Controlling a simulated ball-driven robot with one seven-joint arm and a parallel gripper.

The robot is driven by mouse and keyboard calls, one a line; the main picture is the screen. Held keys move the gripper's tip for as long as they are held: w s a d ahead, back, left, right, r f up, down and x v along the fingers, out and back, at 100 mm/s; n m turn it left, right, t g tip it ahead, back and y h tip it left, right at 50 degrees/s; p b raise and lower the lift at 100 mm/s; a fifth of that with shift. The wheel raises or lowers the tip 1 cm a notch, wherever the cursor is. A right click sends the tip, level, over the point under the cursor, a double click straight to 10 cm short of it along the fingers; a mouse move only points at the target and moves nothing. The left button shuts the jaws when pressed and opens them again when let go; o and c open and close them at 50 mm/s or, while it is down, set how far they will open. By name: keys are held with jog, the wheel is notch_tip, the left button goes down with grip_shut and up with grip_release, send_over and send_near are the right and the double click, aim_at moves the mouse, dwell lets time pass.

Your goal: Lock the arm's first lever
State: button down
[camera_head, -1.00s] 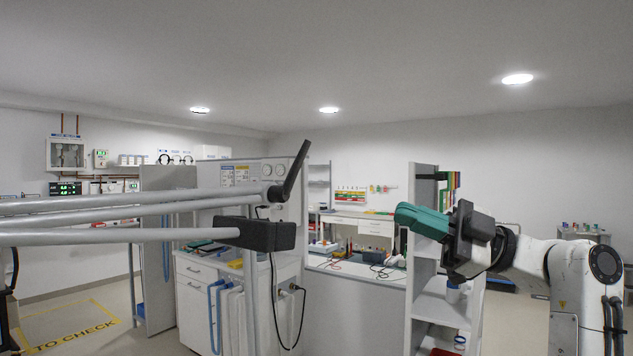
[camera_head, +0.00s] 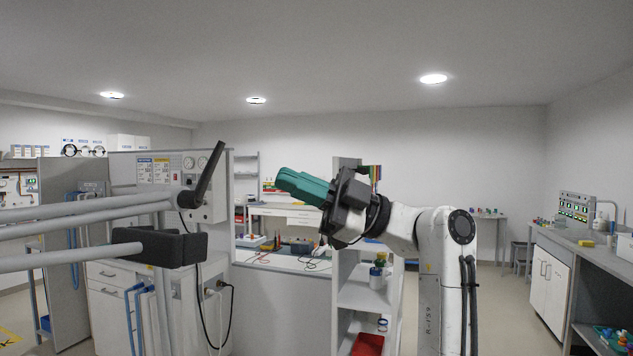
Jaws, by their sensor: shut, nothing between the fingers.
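A grey tubular arm (camera_head: 80,212) comes in from the left edge. A black lever (camera_head: 208,173) sits at its end joint and points up and to the right. A black block (camera_head: 160,248) is at the end of the lower tube. My gripper (camera_head: 279,178), with teal fingers, is shut and empty. It points left, to the right of the lever, at about the lever's height in the picture, with a visible gap between them. No other lever on the arm is clearly in view.
A grey cabinet (camera_head: 120,310) with blue hoses stands behind the tubular arm. A white shelf unit (camera_head: 365,292) is behind my arm. A workbench (camera_head: 600,255) with devices stands at the right. Floor (camera_head: 505,300) is clear between them.

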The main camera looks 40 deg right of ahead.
jog(key=p+x, duration=0.3)
jog(key=x, duration=0.4)
jog(key=shift+a+r, duration=0.2)
jog(key=shift+a, duration=0.1)
